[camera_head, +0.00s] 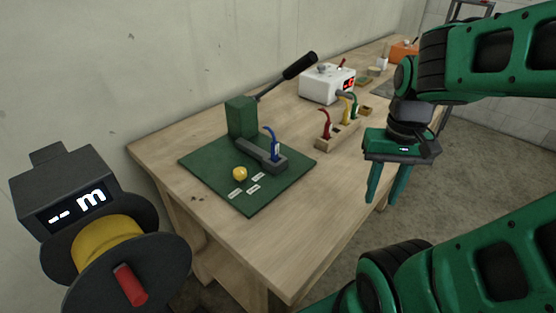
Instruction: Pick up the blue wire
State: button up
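The blue wire (274,143) stands upright in the grey block (263,156) at the front of the green press on the table. Its top curls over to the left. My gripper (387,199) hangs at the right, fingers pointing down, beside the table's right edge. Its two fingers are apart with nothing between them. It is to the right of the blue wire and well clear of it.
A wooden holder (340,135) carries red, yellow and green wires. The press (240,117) has a long black-tipped lever (299,66). A yellow ball (240,174) lies on the green mat (213,167). A white box (326,85) stands behind; a spool (107,245) is at front left.

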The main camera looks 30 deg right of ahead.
aim_at(275, 145)
jog(key=k, duration=0.4)
jog(key=z, duration=1.7)
jog(key=k, duration=1.35)
jog(key=u, duration=0.75)
jog(key=i, duration=1)
jog(key=z, duration=0.05)
